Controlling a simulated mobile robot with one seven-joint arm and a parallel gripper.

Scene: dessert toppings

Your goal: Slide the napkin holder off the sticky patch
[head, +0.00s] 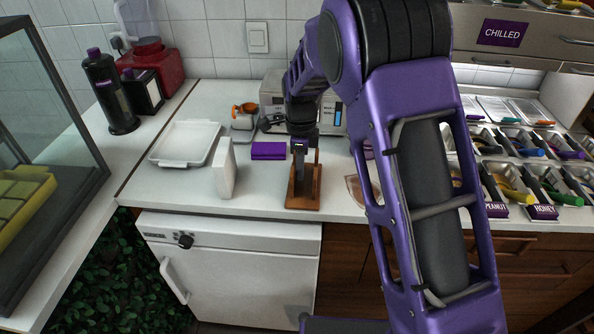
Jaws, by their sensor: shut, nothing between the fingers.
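The wooden napkin holder (314,188), a brown base with an upright part, stands on the white counter near its front edge. My gripper (299,172) points straight down at the holder, with its fingers shut and low against or just in front of the upright part; I cannot tell if they touch. A pale brownish patch (356,188), which looks like the sticky patch, lies on the counter to the right of the holder, with a visible gap between them. My arm hides the patch's right side.
A white upright block (224,169) stands left of the holder, with a purple box (268,151) behind. A white tray (160,159) lies further left. A grey machine (273,92) stands at the back. Topping bins (511,177) fill the right side.

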